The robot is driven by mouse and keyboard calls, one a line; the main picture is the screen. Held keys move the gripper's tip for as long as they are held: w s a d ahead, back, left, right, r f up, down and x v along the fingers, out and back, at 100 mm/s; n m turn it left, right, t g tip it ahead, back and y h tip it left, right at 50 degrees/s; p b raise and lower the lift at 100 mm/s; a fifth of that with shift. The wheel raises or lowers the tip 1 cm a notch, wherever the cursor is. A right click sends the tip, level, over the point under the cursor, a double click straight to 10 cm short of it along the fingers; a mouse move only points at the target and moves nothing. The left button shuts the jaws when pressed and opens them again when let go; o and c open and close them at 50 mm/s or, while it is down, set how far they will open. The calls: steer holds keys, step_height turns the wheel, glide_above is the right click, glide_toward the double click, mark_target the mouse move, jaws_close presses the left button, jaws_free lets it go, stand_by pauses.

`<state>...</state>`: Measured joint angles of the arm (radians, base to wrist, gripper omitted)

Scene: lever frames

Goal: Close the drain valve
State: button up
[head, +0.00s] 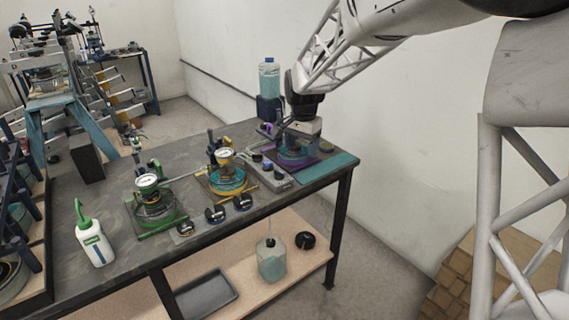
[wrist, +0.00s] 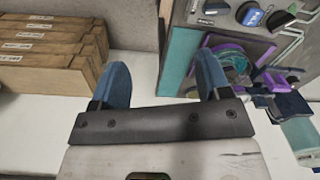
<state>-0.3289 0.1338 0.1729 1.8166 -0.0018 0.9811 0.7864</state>
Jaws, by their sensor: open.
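My gripper (head: 301,140) is over the purple-trimmed station at the far right end of the bench and covers part of it. In the wrist view my gripper (wrist: 162,68) has its two blue fingers wide apart with nothing between them. The purple-ringed round vessel (wrist: 228,62) is just right of the fingers, with purple and dark lever-like fittings (wrist: 283,80) beside it. I cannot tell which of these is the drain valve, or how it is set. Whether a finger touches the station is unclear.
The bench (head: 85,180) also bears a yellow-trimmed station (head: 228,180), a green-trimmed station (head: 155,205) and a white squeeze bottle (head: 93,240). A clear bottle (head: 269,78) stands behind my gripper. A jug (head: 271,262) and a tray (head: 206,293) are on the lower shelf.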

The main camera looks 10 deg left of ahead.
steer(key=m, duration=0.1)
glide_above(279, 171)
step_height(279, 171, down, 6)
steer(key=shift+r, duration=0.2)
steer(key=shift+f, duration=0.1)
steer(key=shift+f, duration=3.8)
steer(key=c, duration=0.9)
